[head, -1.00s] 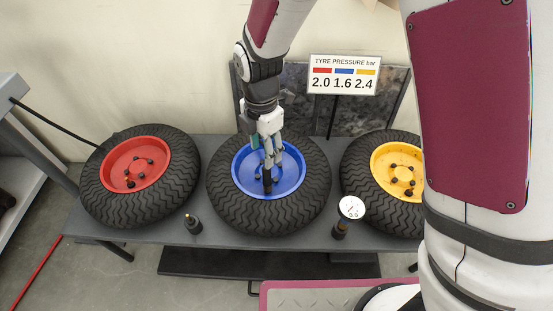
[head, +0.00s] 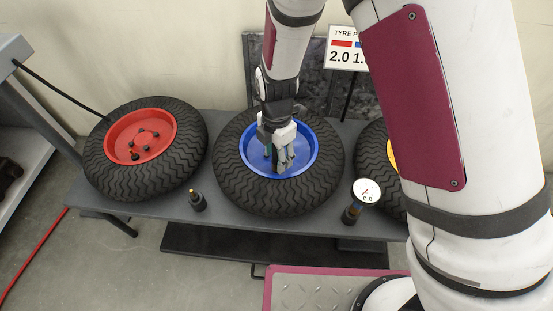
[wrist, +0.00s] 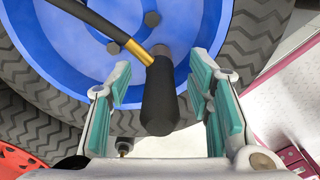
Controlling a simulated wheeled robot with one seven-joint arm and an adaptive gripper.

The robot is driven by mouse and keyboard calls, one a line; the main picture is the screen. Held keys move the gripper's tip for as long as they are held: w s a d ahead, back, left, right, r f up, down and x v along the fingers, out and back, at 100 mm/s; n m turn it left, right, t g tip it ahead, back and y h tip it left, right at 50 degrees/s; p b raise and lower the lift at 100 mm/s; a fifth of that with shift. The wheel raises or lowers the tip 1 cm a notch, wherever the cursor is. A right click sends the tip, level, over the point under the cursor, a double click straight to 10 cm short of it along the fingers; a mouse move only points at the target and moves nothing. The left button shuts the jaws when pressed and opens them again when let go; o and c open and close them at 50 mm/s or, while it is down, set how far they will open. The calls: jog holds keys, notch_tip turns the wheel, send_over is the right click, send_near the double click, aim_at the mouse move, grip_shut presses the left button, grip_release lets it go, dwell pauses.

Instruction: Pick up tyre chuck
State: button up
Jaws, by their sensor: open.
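The tyre chuck (wrist: 160,95) has a thick black handle, a brass neck and a black hose running to the upper left in the wrist view. It is over the blue wheel (wrist: 60,45), with its neck near a dark stud on the rim. My gripper (wrist: 162,80) is open, with one teal-padded finger on each side of the handle. Gaps show between the pads and the handle. In the head view my gripper (head: 281,163) is over the front part of the blue rim (head: 305,150), and it largely hides the chuck.
A red-rimmed tyre (head: 145,187) lies left and a yellow-rimmed one (head: 378,160), partly hidden by my arm, lies right on the grey bench (head: 165,210). A brass-tipped black piece (head: 197,201) and a gauge reading 0.0 (head: 367,190) stand at the front edge. A pressure sign (head: 345,48) is behind.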

jog(key=shift+f, duration=0.8)
jog(key=shift+c, duration=0.6)
grip_shut()
jog(key=shift+r, duration=0.15)
